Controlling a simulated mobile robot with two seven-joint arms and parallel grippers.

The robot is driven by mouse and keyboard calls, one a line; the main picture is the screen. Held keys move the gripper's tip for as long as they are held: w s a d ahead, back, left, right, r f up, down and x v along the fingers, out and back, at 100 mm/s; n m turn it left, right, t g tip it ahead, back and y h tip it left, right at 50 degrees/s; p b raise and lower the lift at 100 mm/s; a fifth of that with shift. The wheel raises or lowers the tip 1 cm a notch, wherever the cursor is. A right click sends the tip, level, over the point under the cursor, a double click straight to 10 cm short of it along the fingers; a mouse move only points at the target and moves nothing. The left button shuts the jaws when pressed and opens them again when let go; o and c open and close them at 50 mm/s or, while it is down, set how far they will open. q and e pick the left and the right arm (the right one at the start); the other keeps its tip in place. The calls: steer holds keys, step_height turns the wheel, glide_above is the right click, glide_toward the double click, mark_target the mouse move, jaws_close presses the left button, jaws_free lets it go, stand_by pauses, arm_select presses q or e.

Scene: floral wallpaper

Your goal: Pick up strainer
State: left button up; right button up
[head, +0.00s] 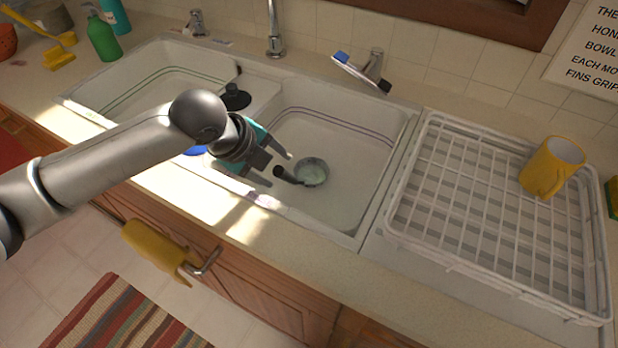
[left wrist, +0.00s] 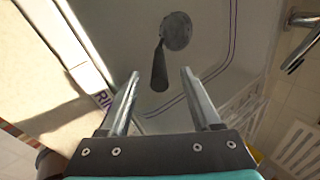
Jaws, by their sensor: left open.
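The strainer has a round, greyish-green bowl (head: 313,171) and a dark handle (head: 288,176), and it lies in the right sink basin (head: 350,135). My left gripper (head: 281,170) is open and empty, over the front left part of that basin, with its fingers pointing toward the handle. In the left wrist view the strainer (left wrist: 177,31) is beyond the fingertips. Its dark handle (left wrist: 160,70) points back toward the gap between the open fingers (left wrist: 160,76). I cannot tell the exact height of the fingers above the handle. My right gripper is not in view.
A white dish rack (head: 470,200) holding a yellow mug (head: 552,167) stands right of the sink. The faucet (head: 275,35) rises behind it. A brush (head: 352,70) lies on the back ledge. A yellow towel (head: 153,247) hangs in front. A green bottle (head: 103,40) stands at back left.

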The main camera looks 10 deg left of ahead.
mark_target(287, 177)
arm_select(q)
steer(key=shift+x, duration=1.1)
steer(key=b+x, duration=0.2)
steer(key=x, duration=0.1)
steer(key=shift+d+f, duration=0.15)
steer(key=shift+f, duration=0.25)
steer(key=shift+d+f, duration=0.1)
steer(key=shift+f, duration=0.15)
steer(key=shift+w, duration=0.15)
steer(key=c, duration=0.9)
steer(key=shift+c, duration=0.5)
jaws_close()
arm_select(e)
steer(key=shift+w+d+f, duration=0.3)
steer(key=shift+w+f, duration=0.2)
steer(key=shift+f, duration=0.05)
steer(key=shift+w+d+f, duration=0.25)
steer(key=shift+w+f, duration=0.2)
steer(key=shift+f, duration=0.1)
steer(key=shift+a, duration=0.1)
